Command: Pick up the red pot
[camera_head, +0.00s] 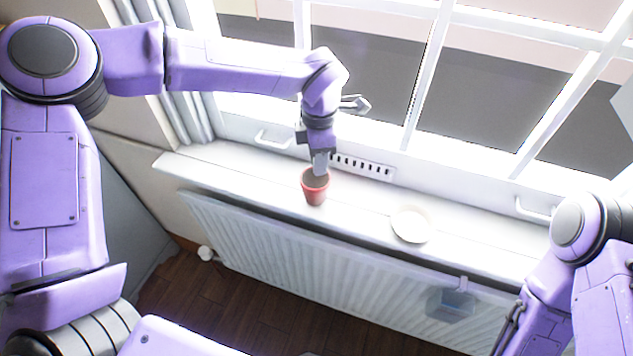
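The small red pot (315,193) stands upright on the white window sill (270,179), with dark soil-like filling at its top. My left gripper (319,168) points down from above, its fingers at the pot's rim. One grey finger shows over or inside the pot's mouth; the other is hidden, so I cannot tell whether the gripper is closed on the rim. My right arm shows at the right edge; its gripper is out of view.
A round white dish (411,224) sits on the sill to the right of the pot. The window frame (420,80) and a slotted vent (362,167) are behind. A white radiator (330,275) hangs below the sill. The sill between pot and dish is clear.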

